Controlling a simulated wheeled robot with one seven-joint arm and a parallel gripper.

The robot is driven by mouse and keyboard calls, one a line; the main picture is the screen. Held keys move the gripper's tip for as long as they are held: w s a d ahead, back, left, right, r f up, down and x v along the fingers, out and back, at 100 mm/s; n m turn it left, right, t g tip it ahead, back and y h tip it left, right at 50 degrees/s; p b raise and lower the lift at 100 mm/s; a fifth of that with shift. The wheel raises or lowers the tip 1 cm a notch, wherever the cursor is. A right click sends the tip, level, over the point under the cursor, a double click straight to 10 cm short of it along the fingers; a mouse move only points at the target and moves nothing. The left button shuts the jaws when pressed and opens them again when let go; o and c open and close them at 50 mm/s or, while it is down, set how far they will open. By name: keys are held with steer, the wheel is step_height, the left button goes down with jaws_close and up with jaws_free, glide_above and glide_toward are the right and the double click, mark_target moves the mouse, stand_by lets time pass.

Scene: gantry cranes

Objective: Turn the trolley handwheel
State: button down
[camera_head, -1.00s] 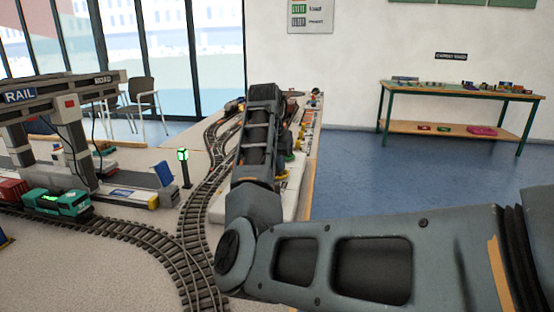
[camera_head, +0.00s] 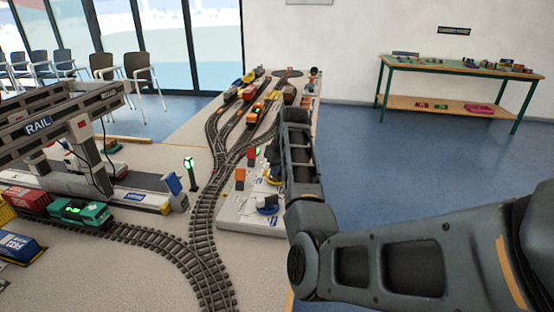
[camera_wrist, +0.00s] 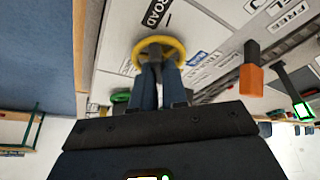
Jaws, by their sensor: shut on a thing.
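A yellow handwheel (camera_wrist: 178,46) is on the white control panel (camera_wrist: 115,50) in the wrist view, next to a label reading ROAD. My gripper (camera_wrist: 160,70) reaches it with both fingers closed at the wheel, gripping it. In the head view a bit of the yellow handwheel (camera_head: 272,181) shows beside my arm, and my fingers are mostly hidden there. I cannot read a label that names it as the trolley wheel.
An orange lever (camera_wrist: 251,78) and a green wheel (camera_wrist: 120,97) stand near my gripper. A blue wheel (camera_head: 268,209) sits at the panel's near end. The crane (camera_head: 80,135), green-lit signal (camera_head: 190,172) and curved tracks (camera_head: 205,215) are to the left. Open floor (camera_head: 370,165) lies right.

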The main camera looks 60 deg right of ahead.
steer(key=shift+d+n+y+p, duration=0.1)
steer(key=shift+n+y+p, duration=0.4)
steer(key=shift+n+p, duration=0.75)
steer(key=shift+n, duration=0.45)
steer(key=c, duration=1.2)
jaws_free()
steer(key=shift+o, duration=0.2)
steer(key=shift+r, duration=0.1)
steer(key=v, duration=0.7)
steer(key=shift+s+r, duration=0.25)
steer(key=shift+s, duration=0.05)
